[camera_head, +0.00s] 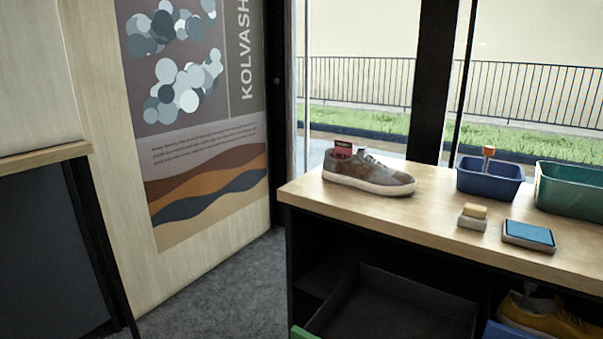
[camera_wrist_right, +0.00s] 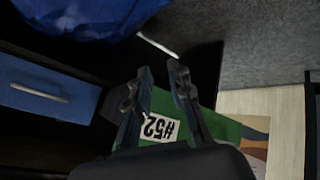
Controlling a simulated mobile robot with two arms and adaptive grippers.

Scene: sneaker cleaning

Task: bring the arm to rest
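My right gripper (camera_wrist_right: 160,72) is in its wrist view, pointing up the picture, with a gap between its two fingertips. No object shows held in it. Behind and below the fingers is a green panel (camera_wrist_right: 222,128) with a white "#52" label (camera_wrist_right: 160,127); whether the fingers touch it, I cannot tell. Neither gripper shows in the head view. A grey-brown sneaker (camera_head: 368,172) with a dark red tag in its opening stands on the wooden bench (camera_head: 420,215).
The bench also holds a blue tub (camera_head: 490,182) with an orange-topped item, a green tub (camera_head: 570,190), a sponge (camera_head: 475,210) and a blue pad (camera_head: 528,235). Below are an open dark drawer (camera_head: 390,310) and yellow shoes (camera_head: 545,318). Grey floor (camera_head: 225,290) is clear at left.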

